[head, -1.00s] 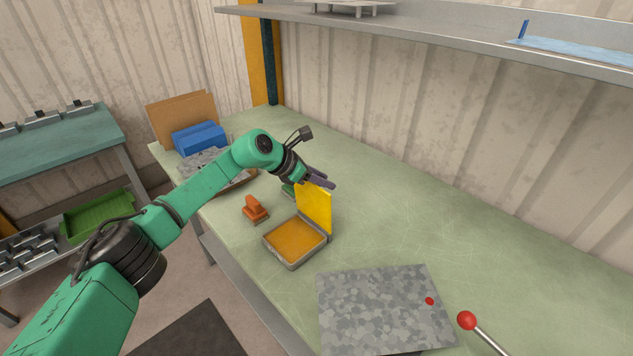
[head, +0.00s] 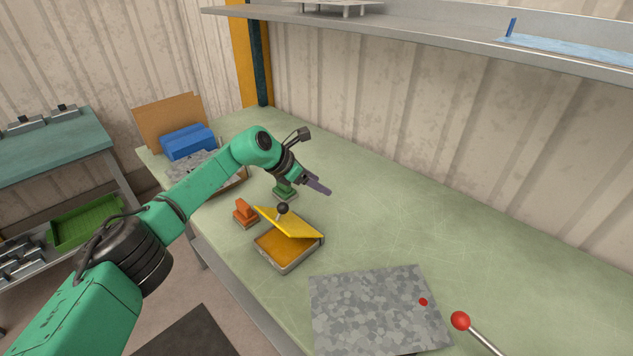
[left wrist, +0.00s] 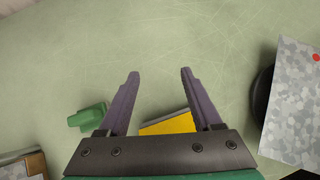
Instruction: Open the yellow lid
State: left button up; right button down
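The yellow lid (head: 298,228) is hinged to a small grey-rimmed box (head: 287,265) and hangs half open, tilted over its orange pad. A black ball knob (head: 282,208) on a short stem stands up from the lid. My left gripper (head: 320,187) is empty, above and behind the lid and apart from it. The left wrist view shows its fingers (left wrist: 159,75) spread apart, with a yellow strip of the lid (left wrist: 172,125) low between them. My right gripper is not in view.
An orange stamp (head: 244,212) stands left of the box and a green one (head: 284,192) behind it. A speckled grey sheet (head: 375,312) and a red-ball lever (head: 460,320) are at front right. The bench (head: 430,220) is clear at the right; a shelf (head: 420,28) overhangs the back.

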pick_arm(q)
jog(key=b+v, duration=0.4)
jog(key=v, duration=1)
jog(key=shift+a+r, duration=0.2)
jog(key=shift+r, duration=0.05)
jog(key=shift+s, duration=0.15)
